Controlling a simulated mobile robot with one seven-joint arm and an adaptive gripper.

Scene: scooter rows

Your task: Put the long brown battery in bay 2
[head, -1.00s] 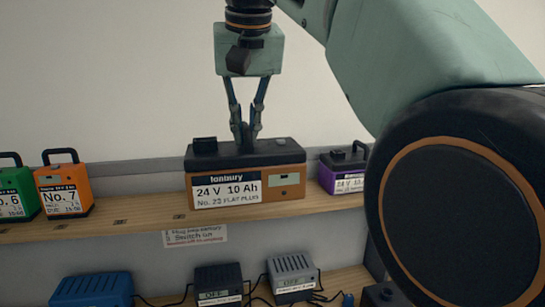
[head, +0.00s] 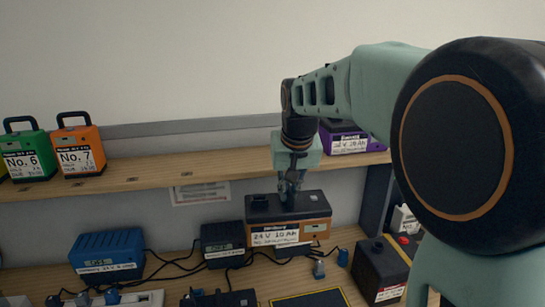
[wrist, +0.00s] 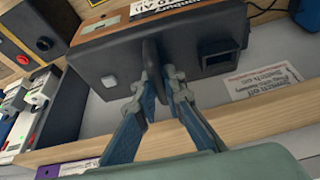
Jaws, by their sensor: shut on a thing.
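The long brown battery (head: 318,232), with a black top and a 24 V 10 Ah label, hangs upright below the upper shelf and in front of it. My gripper (head: 289,204) is shut on the black handle in the middle of its top. In the wrist view my gripper (wrist: 158,88) pinches this handle, and the black top (wrist: 95,70) of the battery shows beside the fingers. The battery hides part of the lower bench behind it. I cannot make out any marking for bay 2.
Green (head: 28,154), orange (head: 79,150) and purple (head: 347,138) batteries stand on the upper shelf (head: 140,178). A blue charger (head: 107,255), a dark charger (head: 222,244) and cables are on the lower bench. A black box (head: 380,268) stands right, near a yellow-edged dark area (head: 310,299).

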